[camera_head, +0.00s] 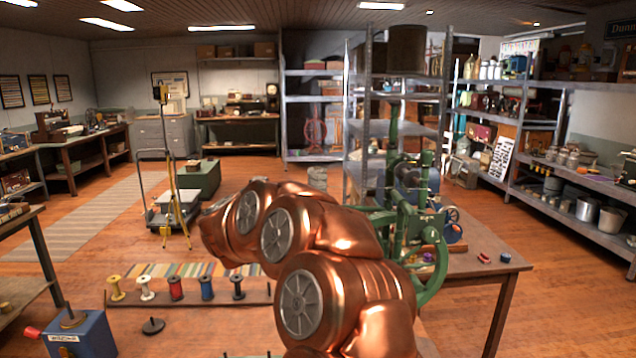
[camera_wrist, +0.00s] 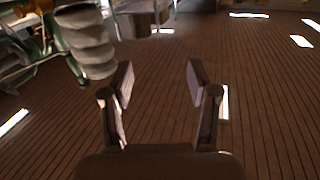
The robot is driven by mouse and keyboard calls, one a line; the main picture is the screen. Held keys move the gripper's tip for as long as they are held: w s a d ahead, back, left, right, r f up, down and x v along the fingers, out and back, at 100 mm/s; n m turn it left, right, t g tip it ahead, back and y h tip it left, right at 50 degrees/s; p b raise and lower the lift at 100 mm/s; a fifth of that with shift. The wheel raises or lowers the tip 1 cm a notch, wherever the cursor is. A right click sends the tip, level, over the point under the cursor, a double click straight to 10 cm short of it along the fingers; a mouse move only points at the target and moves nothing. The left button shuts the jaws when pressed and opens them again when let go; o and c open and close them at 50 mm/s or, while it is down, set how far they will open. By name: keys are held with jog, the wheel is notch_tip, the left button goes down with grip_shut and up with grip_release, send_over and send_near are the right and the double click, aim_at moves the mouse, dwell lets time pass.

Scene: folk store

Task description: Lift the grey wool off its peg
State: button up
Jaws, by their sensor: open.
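My gripper (camera_wrist: 160,82) shows in the wrist view with its two fingers spread apart and nothing between them. A pale grey, ridged, rounded thing (camera_wrist: 88,42) is at the upper left of that view, beside green metalwork and left of the fingers. It may be the grey wool, but I cannot tell, and no peg shows clearly there. In the head view my copper arm covers the middle and hides part of the table and the green machine (camera_head: 408,190). I cannot make out grey wool or my gripper's fingers in that view.
A wooden rack (camera_head: 190,292) carries yellow, white, red, blue and dark spools at lower left. A blue box (camera_head: 80,335) stands in the front left corner. The wooden table (camera_head: 485,262) holds small red items. Open floor (camera_head: 110,272) lies at left; loaded shelves (camera_head: 575,190) line the right.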

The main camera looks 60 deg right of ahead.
aim_at(315, 183)
jog(key=s+d+g, duration=0.1)
jog(key=s, duration=0.1)
jog(key=s+d+m+g, duration=0.1)
jog(key=s+d+g, duration=0.1)
jog(key=s+d+m+g+h, duration=0.1)
jog(key=s+d+g, duration=0.1)
jog(key=shift+s+d+f, duration=0.2)
jog(key=shift+s+f, duration=0.1)
jog(key=shift+w+d+p, duration=0.25)
jog(key=shift+d+p, duration=0.4)
jog(key=shift+d, duration=1.2)
jog(key=shift+w+d+p, duration=0.2)
jog(key=shift+d+p, duration=0.45)
jog(key=shift+d, duration=1.2)
jog(key=c, duration=0.9)
jog(key=shift+c, duration=0.5)
